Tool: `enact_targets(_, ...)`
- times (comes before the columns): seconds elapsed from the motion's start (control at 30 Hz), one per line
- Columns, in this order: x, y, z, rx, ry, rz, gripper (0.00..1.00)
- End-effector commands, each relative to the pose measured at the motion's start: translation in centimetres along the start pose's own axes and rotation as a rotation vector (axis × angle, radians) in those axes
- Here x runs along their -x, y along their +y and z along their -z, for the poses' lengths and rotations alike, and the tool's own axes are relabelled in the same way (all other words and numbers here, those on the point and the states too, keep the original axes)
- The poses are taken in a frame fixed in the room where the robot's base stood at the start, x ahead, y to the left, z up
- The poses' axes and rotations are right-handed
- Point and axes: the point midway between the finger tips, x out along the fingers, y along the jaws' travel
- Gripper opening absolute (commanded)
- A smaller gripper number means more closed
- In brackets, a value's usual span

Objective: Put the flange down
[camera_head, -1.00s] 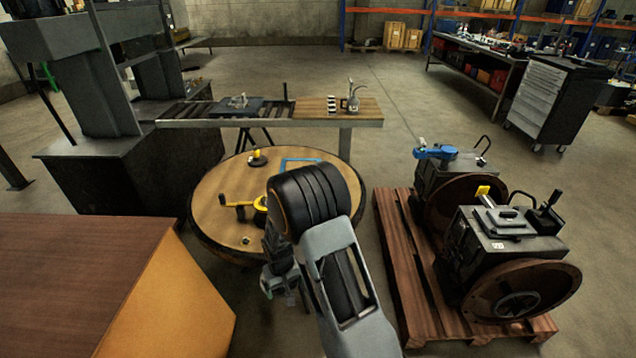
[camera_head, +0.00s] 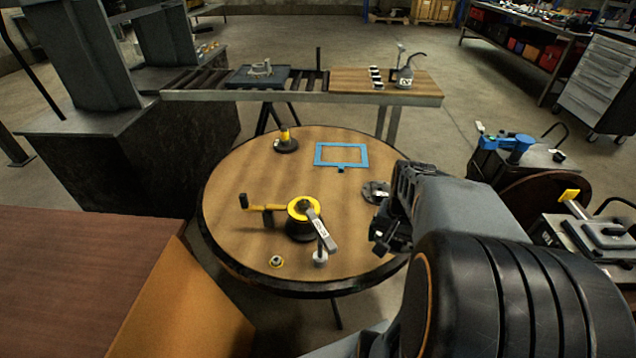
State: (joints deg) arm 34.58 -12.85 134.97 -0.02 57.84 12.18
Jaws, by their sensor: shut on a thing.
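The flange (camera_head: 375,191) looks like a small dark grey disc with raised parts, over the right side of the round wooden table (camera_head: 235,165). My gripper (camera_head: 383,222) reaches in from the right, low over the table's right edge. It is shut on the flange, though the gripper body hides the contact and the disc's right side. I cannot tell whether the flange touches the tabletop. A blue rectangular outline (camera_head: 318,155) lies on the table, behind and left of the flange.
A yellow-and-black crank device (camera_head: 303,209) with a grey lever stands mid-table. A roller bench (camera_head: 300,96) stands behind. Bare wood shows left of the outline.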

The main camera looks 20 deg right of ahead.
Motion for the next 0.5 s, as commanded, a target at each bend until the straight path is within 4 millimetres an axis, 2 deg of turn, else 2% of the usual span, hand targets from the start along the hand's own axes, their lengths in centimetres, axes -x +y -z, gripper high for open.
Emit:
enact_targets(0.17, -1.1, -0.8, 1.4, -0.024, -0.002, 0.0, 0.5)
enact_targets(0.43, -3.9, -4.5, 6.7, -0.03, -0.002, -0.001, 0.5)
enact_targets(0.5, -5.2, -5.2, 7.6, -0.031, -0.004, -0.001, 0.5)
